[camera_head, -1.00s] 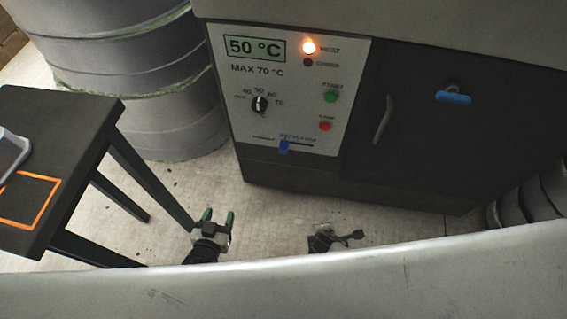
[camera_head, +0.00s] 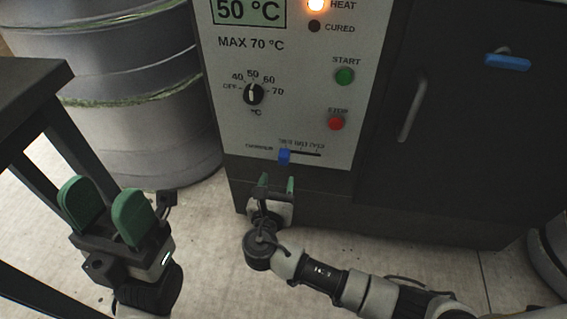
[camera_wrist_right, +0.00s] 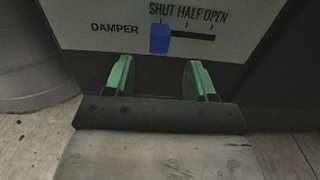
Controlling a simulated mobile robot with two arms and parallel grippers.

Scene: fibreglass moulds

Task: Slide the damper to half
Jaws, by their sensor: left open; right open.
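The damper slider is a blue knob (camera_head: 284,156) on a dark horizontal slot low on the white control panel. In the right wrist view the blue knob (camera_wrist_right: 159,39) sits at the slot's left end, under the word SHUT; HALF and OPEN lie to its right. My right gripper (camera_head: 276,184) is open and empty just below the knob, apart from it. Its green fingers also show in the right wrist view (camera_wrist_right: 160,80), with the knob above and between them. My left gripper (camera_head: 107,212) is open and empty at the lower left, away from the panel.
The panel carries a black dial (camera_head: 253,94), a green START button (camera_head: 344,76) and a red STOP button (camera_head: 336,123). A dark door with a grey handle (camera_head: 412,108) is to the right. A dark table (camera_head: 30,85) and grey drum (camera_head: 150,130) stand left.

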